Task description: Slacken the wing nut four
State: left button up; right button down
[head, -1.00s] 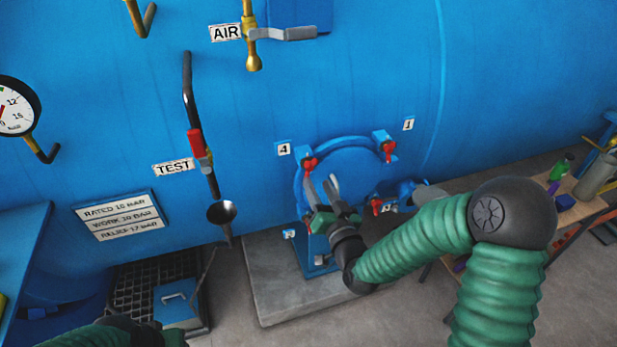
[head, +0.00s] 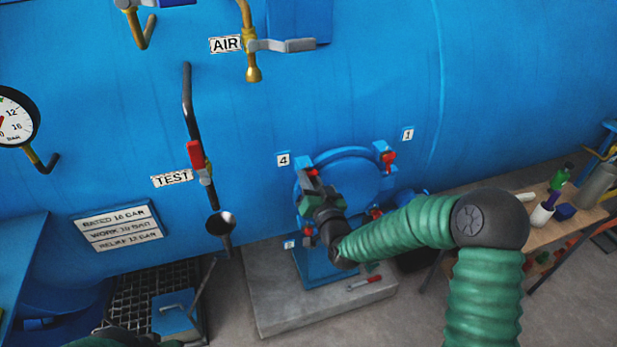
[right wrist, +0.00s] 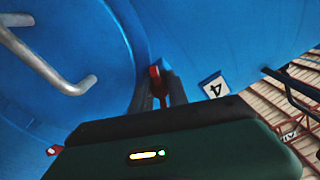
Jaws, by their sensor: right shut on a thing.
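The label 4 (head: 283,160) is on the blue tank, up and left of the round blue door (head: 352,172). It also shows in the right wrist view (right wrist: 214,86). My right gripper (head: 309,179) is at the door's upper left clamp, below that label, and hides most of the clamp. In the right wrist view the red wing nut four (right wrist: 155,80) sits between the grey fingers of my right gripper (right wrist: 158,90), which is shut on it. Of my left arm only a dark piece shows at the bottom left of the head view; its gripper is out of sight.
Another red wing nut (head: 388,158) is by label 1 (head: 407,134). A grey curved handle (right wrist: 50,62) crosses the door. A bench (head: 575,212) with containers stands at right. The TEST funnel (head: 221,222) hangs left.

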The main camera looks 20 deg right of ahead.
jog(key=shift+m+b, duration=0.35)
jog(key=shift+m, duration=0.25)
jog(key=c, duration=1.3)
grip_release()
jog(key=shift+d, duration=0.1)
